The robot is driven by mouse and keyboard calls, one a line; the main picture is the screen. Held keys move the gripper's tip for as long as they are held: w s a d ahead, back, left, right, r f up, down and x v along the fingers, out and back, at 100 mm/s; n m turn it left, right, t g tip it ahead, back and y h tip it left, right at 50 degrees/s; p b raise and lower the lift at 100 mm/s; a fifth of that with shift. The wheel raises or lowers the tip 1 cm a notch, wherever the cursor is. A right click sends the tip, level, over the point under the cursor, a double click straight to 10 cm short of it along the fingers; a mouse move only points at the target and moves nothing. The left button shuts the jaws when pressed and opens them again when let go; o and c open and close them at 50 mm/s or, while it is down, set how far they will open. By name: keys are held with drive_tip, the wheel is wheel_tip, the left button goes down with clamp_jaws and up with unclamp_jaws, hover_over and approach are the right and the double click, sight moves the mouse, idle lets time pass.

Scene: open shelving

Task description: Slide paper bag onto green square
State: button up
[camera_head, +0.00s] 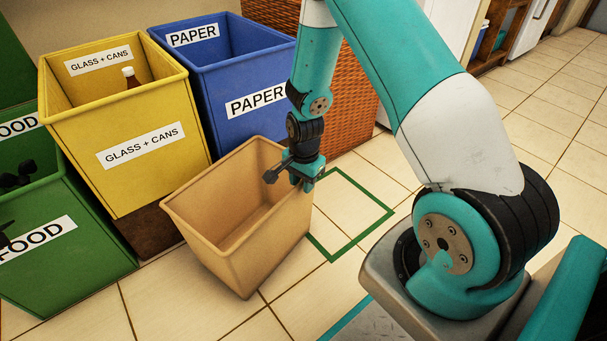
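The paper bag (252,255) is a tan, open-topped, box-shaped container on the tiled floor. It looks empty where its inside shows. The green square (362,237) is an outline on the floor just right of the bag. Its left part is hidden behind the bag and my gripper. The bag's right side is close to or over the square's left edge; I cannot tell which. My gripper (304,182) points down at the bag's right rim, at its back right corner. Its fingers are small and partly hidden, so I cannot tell whether they grip the rim.
A yellow glass and cans bin (150,181) with a bottle (132,80) stands behind the bag. A blue paper bin (221,66) is beside it, then a woven orange-brown surface (345,100). Green food bins (85,262) stand at left. Floor inside the square looks clear.

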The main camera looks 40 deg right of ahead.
drive_tip(key=shift+f, duration=0.85)
clamp_jaws()
